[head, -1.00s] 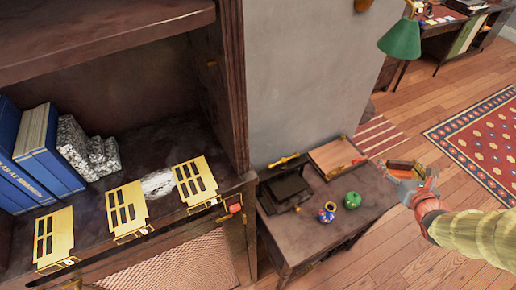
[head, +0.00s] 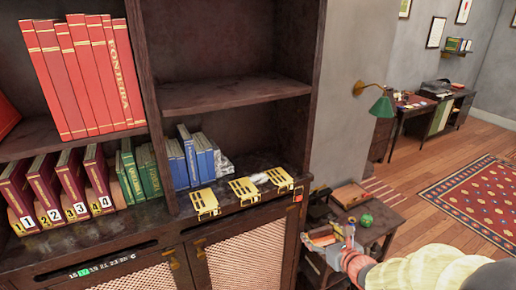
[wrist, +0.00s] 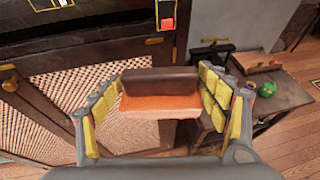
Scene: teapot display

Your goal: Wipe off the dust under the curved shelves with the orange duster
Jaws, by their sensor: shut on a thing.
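My gripper (head: 338,246) is shut on the orange duster (head: 322,239), in front of the small side table and right of the bookcase. In the wrist view the duster (wrist: 160,102) shows a dark brown back and an orange pad between the yellow-padded fingers. It is held in the air, apart from the cabinet. Several gold slatted pieces (head: 244,187) stand on the dark ledge of the bookcase (head: 232,220). A pale patch (head: 260,178), possibly dust, lies on the ledge behind them. I cannot tell which parts are the curved shelves.
Blue books (head: 196,160) and a grey stone bookend (head: 224,165) stand at the back of the ledge. The side table (head: 385,222) holds a green pot (head: 366,220) and a wooden tray (head: 350,195). A green lamp (head: 382,106) juts from the wall. Floor at right is open.

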